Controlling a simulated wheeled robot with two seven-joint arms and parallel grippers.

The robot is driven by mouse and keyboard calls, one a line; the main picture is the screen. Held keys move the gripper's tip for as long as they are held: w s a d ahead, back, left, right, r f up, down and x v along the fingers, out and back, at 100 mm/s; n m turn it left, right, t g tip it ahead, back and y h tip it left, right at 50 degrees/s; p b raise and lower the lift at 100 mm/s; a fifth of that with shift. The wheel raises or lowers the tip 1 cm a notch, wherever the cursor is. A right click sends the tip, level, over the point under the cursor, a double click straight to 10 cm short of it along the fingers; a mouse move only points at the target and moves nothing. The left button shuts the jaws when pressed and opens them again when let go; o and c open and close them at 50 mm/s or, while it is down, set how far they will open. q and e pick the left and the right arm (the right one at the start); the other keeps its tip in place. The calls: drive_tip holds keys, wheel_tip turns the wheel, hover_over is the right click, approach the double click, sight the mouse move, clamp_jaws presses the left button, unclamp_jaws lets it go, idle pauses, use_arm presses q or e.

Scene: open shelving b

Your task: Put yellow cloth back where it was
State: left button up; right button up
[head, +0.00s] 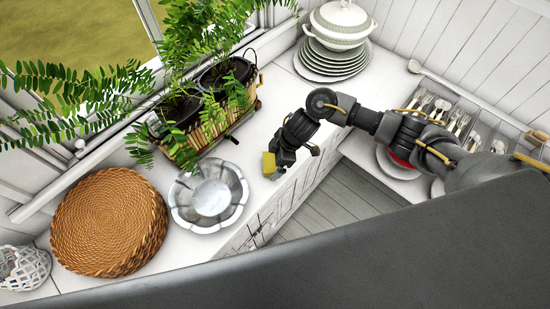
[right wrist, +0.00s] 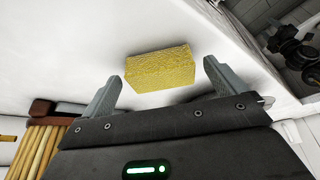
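The yellow cloth (head: 269,164) looks like a small thick block at the white counter's front part, right of the silver bowl. My right gripper (head: 279,163) is right beside it in the head view and partly covers that side. In the right wrist view the cloth (right wrist: 160,68) shows just beyond and between the two spread fingertips of the right gripper (right wrist: 163,78). White counter shows on both sides of the cloth, between it and the fingers. The right gripper is open and holds nothing. My left gripper is not in view.
A silver fluted bowl (head: 208,196) stands left of the cloth, with a round woven mat (head: 108,222) further left. A wooden planter (head: 213,127) with ferns stands behind. Stacked plates (head: 333,62) and a tureen (head: 342,22) are at the back. A cutlery tray (head: 462,96) lies right.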

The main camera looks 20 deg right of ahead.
drive_tip(key=v, duration=1.2)
idle(0.5)
